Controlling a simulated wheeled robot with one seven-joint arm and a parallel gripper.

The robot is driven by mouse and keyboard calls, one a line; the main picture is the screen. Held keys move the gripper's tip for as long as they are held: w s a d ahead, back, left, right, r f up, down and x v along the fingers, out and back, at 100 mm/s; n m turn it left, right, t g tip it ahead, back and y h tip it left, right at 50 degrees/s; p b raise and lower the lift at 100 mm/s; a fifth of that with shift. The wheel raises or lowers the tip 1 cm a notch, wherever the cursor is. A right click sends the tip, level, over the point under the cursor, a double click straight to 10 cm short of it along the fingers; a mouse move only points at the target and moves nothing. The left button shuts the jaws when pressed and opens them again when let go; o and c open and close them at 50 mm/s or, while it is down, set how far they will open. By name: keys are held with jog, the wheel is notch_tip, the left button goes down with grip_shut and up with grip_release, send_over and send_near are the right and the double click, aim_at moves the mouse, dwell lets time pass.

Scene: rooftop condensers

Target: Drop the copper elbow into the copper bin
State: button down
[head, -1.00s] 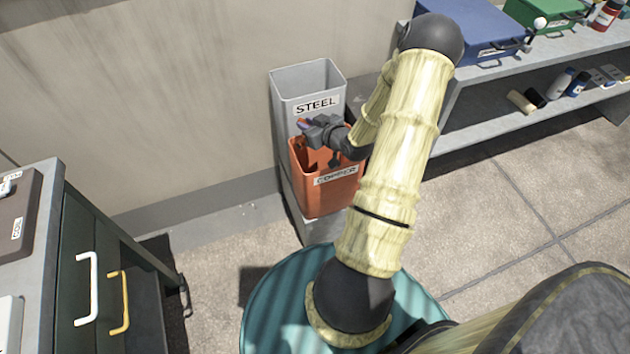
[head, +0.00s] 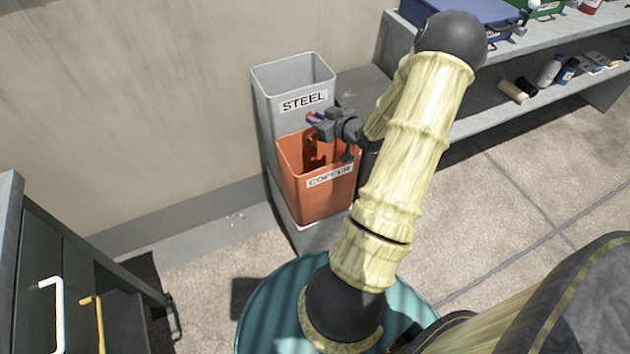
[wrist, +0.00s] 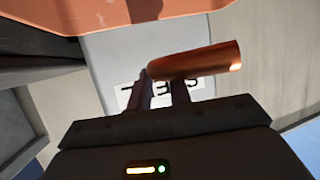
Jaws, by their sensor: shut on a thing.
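The copper elbow (wrist: 200,61) is a short shiny copper tube between my gripper's fingertips in the wrist view. My gripper (head: 314,123) is shut on it, over the back part of the copper bin in the head view. The orange copper bin (head: 318,202) has a COPPER label and an open top; its orange rim (wrist: 110,16) crosses the top of the wrist view. The elbow is too small in the head view to make out its shape. The bin's floor is hidden.
The taller grey steel bin (head: 268,105) stands right behind the copper bin, against the wall. A grey shelf bench (head: 470,118) with a blue box (head: 460,12) and bottles is at right. A dark drawer cabinet (head: 40,265) is at lower left.

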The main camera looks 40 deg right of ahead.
jog(key=f+b, duration=0.4)
jog(key=f, duration=0.1)
jog(key=shift+s+d, duration=0.1)
jog(key=shift+d, duration=0.3)
jog(key=c, duration=1.2)
grip_release()
jog(key=a+p+v, duration=0.1)
jog(key=p+v, duration=0.3)
jog(key=v, duration=1.3)
jog(key=shift+s+d, duration=0.3)
